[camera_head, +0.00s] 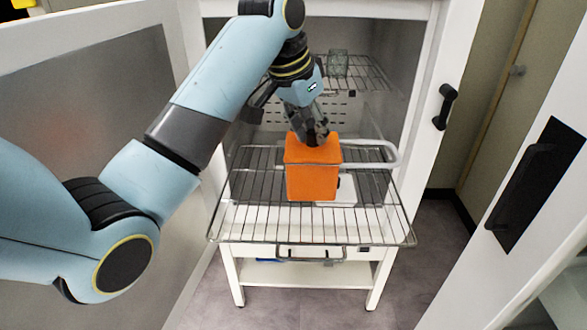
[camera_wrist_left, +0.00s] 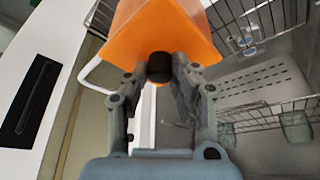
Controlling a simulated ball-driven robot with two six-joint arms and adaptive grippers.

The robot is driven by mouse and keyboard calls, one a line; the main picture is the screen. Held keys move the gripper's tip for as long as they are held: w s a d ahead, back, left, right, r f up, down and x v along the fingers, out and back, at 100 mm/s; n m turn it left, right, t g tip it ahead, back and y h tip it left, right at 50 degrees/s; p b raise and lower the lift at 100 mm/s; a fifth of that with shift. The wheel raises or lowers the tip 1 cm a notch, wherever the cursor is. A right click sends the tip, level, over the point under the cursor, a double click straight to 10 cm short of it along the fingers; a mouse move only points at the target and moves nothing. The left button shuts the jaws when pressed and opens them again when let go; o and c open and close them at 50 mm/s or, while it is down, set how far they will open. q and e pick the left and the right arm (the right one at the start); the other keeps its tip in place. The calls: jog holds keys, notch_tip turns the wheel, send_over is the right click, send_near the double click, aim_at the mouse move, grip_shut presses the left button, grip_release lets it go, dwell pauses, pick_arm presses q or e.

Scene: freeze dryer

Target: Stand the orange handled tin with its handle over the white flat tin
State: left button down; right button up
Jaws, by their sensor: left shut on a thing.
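The orange handled tin (camera_head: 312,174) is upright at the middle of the wire rack, and its bottom is at or just above the bars; I cannot tell which. Its pale loop handle (camera_head: 394,153) sticks out to the right near its top. The white flat tin (camera_head: 347,191) lies low on the rack, right of the orange tin and partly hidden by it, below the handle. My left gripper (camera_head: 311,139) comes from above and is shut on the black knob (camera_wrist_left: 160,66) on the orange tin (camera_wrist_left: 165,28). My right gripper is not in view.
The pulled-out wire rack (camera_head: 240,222) has bare bars left and in front of the tins. A glass (camera_head: 338,63) stands on a shelf deeper inside the cabinet. Open white doors flank the rack, the right one with a black handle (camera_head: 522,185).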

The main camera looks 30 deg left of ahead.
pick_arm(q)
jog(key=a, duration=0.1)
jog(key=w+a+f, duration=0.2)
jog(key=a, duration=0.1)
jog(key=shift+a+f+p, duration=0.1)
jog(key=shift+f+p, duration=0.1)
jog(key=shift+p, duration=0.1)
jog(key=w+a+f+p, duration=0.1)
jog(key=w+a+f, duration=0.2)
jog(key=a+f, duration=0.2)
notch_tip(320, 180, down, 3)
jog(key=shift+w, duration=0.2)
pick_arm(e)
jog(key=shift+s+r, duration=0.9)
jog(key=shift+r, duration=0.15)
pick_arm(q)
jog(key=shift+a, duration=0.1)
jog(key=c, duration=1.1)
grip_release()
jog(key=shift+f, duration=0.1)
